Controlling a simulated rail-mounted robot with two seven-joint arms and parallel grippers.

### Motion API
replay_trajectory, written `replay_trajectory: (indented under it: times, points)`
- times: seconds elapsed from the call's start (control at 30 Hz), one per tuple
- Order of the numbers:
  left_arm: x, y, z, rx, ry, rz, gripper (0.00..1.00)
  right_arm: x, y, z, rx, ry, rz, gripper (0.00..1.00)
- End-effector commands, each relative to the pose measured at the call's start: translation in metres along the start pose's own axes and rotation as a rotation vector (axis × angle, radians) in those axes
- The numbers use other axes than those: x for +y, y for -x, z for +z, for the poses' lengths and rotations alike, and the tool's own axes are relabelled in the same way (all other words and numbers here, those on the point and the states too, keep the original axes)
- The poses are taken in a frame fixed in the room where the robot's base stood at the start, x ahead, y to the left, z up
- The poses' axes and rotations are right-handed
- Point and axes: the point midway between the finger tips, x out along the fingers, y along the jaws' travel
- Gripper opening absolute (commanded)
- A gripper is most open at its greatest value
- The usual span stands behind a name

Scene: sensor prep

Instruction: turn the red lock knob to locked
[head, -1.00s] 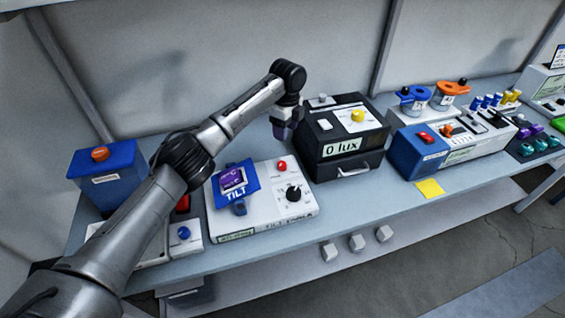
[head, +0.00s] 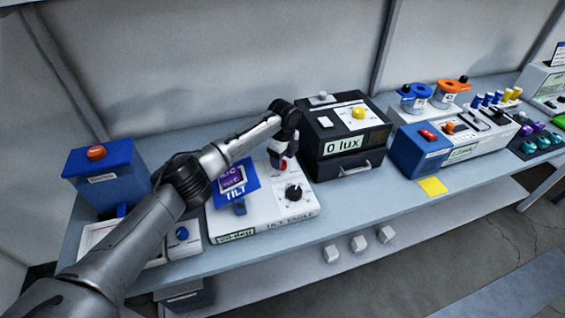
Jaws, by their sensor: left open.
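The red lock knob (head: 284,165) is on the white tilt table unit (head: 262,217), near its back right. My left gripper (head: 281,160) is right over the knob, pointing down, with its fingers around or just beside it; I cannot tell if they touch it. The left gripper is open. The fingers partly hide the knob, and its turn position cannot be read. A black dial (head: 294,192) and a blue tilt plate (head: 235,184) are on the same unit. My right gripper is not in view.
A black lux box (head: 343,140) stands close to the right of the gripper. A blue box with an orange knob (head: 104,172) is at the left. Farther right are a blue box (head: 420,150) and a yellow note (head: 432,187). The bench strip before the lux box is clear.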

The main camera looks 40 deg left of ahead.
Motion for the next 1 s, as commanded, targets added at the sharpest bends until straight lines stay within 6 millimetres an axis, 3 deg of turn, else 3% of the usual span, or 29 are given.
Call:
replay_trajectory:
  times: [0.2, 0.57, 1.0]
  points:
    - [0.0001, -0.0138, 0.0001, 0.0, 0.0, 0.0, 0.58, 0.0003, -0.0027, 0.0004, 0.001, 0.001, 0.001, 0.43]
    - [0.0001, -0.0154, 0.0, 0.0, 0.0, 0.0, 0.57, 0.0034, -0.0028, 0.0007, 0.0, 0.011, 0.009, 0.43]
    - [0.0001, -0.015, 0.0, 0.0, 0.0, 0.0, 0.15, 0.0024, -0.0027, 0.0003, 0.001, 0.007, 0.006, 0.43]
